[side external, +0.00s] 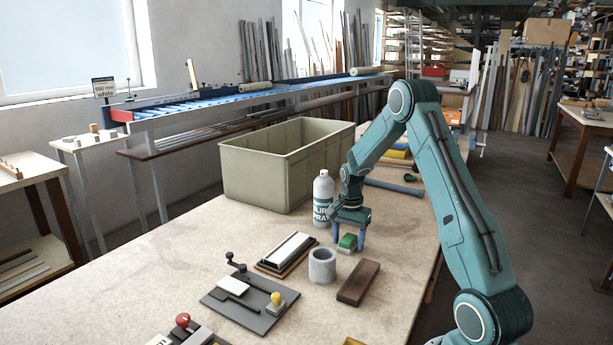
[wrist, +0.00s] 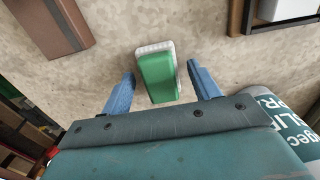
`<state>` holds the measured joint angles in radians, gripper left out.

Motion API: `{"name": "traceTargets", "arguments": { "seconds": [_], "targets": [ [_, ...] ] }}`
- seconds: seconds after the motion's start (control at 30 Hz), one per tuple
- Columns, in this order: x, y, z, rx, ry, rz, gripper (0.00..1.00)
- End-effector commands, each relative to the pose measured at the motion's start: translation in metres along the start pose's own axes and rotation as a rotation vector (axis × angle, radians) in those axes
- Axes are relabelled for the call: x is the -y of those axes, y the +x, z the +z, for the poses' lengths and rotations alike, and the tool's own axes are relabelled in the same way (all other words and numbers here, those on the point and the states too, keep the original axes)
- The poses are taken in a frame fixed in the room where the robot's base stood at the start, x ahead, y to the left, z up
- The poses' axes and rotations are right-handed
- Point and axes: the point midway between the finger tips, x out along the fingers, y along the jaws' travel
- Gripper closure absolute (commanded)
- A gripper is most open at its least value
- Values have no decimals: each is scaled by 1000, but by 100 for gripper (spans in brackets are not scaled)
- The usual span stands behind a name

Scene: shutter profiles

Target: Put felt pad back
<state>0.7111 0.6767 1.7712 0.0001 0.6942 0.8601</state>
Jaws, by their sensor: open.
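The felt pad (wrist: 158,78) is a green block with a white layer along its edge, lying on the worktable. In the side view the green pad (side external: 347,241) sits directly below my gripper (side external: 347,244). In the wrist view my gripper (wrist: 161,72) is open, with one blue finger on each side of the pad and a visible gap to each. Nothing is held. How far the fingertips are above the tabletop is hard to tell.
A white spray bottle (side external: 323,198) stands close beside my gripper. A grey ring-shaped cup (side external: 322,265), a brown block (side external: 358,283) and a black-and-white block on a tray (side external: 288,252) lie nearby. A large olive bin (side external: 270,170) stands behind.

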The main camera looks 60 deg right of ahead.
Motion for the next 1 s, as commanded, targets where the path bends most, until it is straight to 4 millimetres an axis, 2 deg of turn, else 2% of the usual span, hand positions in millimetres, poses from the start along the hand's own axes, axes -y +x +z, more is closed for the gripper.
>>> {"name": "traceTargets", "arguments": {
  "seconds": [0.27, 0.7, 1.0],
  "targets": [
    [1, -21, -1, -2, 0, -3, 39],
    [1, -90, -1, -3, 0, -4, 39],
    [0, -119, 0, -1, 0, -1, 39]
  ]
}}
